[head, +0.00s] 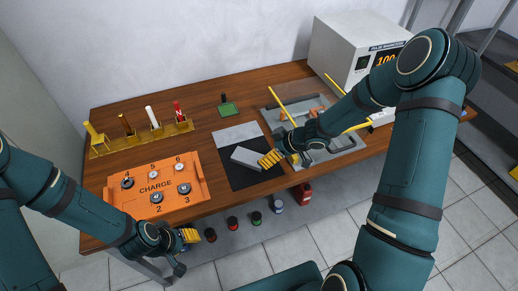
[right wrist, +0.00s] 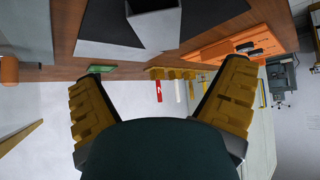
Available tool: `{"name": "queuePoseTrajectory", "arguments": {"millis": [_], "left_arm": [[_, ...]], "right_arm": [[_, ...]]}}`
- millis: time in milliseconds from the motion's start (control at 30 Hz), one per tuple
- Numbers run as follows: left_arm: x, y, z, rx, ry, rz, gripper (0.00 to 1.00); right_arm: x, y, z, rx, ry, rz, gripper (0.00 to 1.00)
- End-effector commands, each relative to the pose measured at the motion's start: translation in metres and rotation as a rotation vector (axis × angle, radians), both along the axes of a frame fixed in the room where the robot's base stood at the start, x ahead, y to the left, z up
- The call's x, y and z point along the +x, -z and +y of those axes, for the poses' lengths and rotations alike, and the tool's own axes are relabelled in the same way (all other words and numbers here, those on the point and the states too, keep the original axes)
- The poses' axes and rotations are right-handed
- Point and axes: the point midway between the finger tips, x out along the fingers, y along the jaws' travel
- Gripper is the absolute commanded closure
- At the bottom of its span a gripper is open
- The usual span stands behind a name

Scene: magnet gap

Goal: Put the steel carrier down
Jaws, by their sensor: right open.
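The steel carrier (head: 246,157), a light grey block, lies on the black mat (head: 241,181) at the middle of the table. It also shows at the top of the right wrist view (right wrist: 155,28). My right gripper (head: 271,159) is open, its yellow fingers at the carrier's right end. In the right wrist view, its fingers (right wrist: 163,100) stand wide apart with nothing between them, and the carrier appears beyond the tips. My left gripper (head: 190,236) is low at the table's front edge, left of the mat; its jaw gap is not clear.
An orange CHARGE board (head: 157,203) with numbered knobs is at left. Behind it is a yellow rack (head: 140,143) with upright coloured pieces. A grey tray (head: 345,145) with yellow bars is at right, under my arm. A white instrument box (head: 345,50) stands behind.

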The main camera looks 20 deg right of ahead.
Motion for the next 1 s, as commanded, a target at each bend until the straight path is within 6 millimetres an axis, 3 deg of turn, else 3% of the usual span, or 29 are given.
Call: {"name": "queuePoseTrajectory", "arguments": {"millis": [233, 467, 700, 1000], "left_arm": [[0.002, -0.007, 0.001, 0.002, -0.004, -0.006, 0.53], [0.002, -0.007, 0.001, 0.001, -0.004, -0.005, 0.53], [0.002, -0.007, 0.0, 0.001, -0.004, -0.005, 0.53], [0.002, -0.007, 0.0, 0.001, -0.004, -0.005, 0.53]], "right_arm": [[-0.01, -0.011, -0.004, 0.012, 0.011, 0.01, 0.04], [-0.029, 0.005, 0.041, 0.127, 0.155, 0.142, 0.04], [-0.074, 0.034, 0.091, 0.208, 0.403, 0.378, 0.04], [-0.148, 0.066, 0.117, 0.162, 0.701, 0.648, 0.04]]}}
